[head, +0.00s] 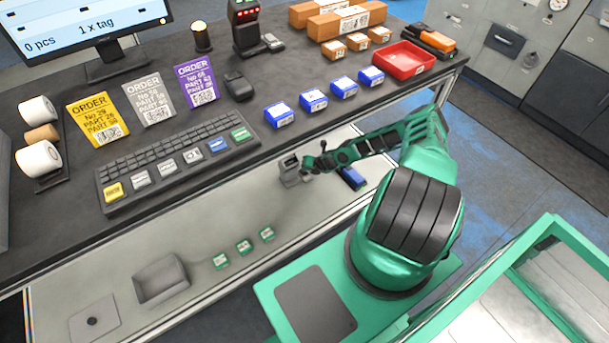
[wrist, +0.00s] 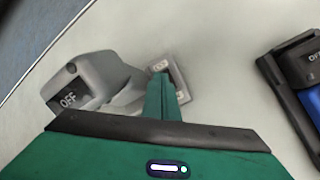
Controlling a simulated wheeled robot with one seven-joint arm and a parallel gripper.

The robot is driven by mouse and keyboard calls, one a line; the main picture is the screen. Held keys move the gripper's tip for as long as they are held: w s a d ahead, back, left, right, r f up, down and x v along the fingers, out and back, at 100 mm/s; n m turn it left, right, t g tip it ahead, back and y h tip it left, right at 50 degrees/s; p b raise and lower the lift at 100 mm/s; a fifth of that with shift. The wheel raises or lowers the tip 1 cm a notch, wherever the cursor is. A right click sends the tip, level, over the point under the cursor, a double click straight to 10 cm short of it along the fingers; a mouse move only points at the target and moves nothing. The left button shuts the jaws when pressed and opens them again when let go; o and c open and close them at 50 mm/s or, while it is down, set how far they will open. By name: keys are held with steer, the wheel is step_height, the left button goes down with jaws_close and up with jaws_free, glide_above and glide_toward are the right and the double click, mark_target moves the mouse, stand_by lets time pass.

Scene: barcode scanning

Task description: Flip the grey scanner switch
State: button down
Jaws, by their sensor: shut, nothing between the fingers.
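The grey scanner (head: 290,170) stands on the lower pale shelf in the head view. In the head view my gripper (head: 309,168) is right beside the grey scanner.
A blue and black scanner (head: 352,178), also in the wrist view (wrist: 302,80), stands to the right on the same shelf. Several green-labelled boxes (head: 243,246) and a grey tray (head: 161,279) are further left. The dark upper counter (head: 230,120) overhangs behind.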

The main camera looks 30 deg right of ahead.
mark_target(305, 173)
steer(key=shift+f, duration=0.15)
steer(key=shift+s+f, duration=0.1)
steer(key=shift+f, duration=0.1)
stand_by(0.3)
steer(key=shift+f, duration=0.3)
stand_by(0.6)
steer(key=shift+r, duration=0.1)
steer(key=shift+r, duration=0.65)
steer(key=shift+r, duration=0.1)
steer(key=shift+w+r, duration=0.2)
steer(key=shift+r, duration=1)
steer(key=shift+w+r, duration=0.2)
steer(key=shift+r, duration=1)
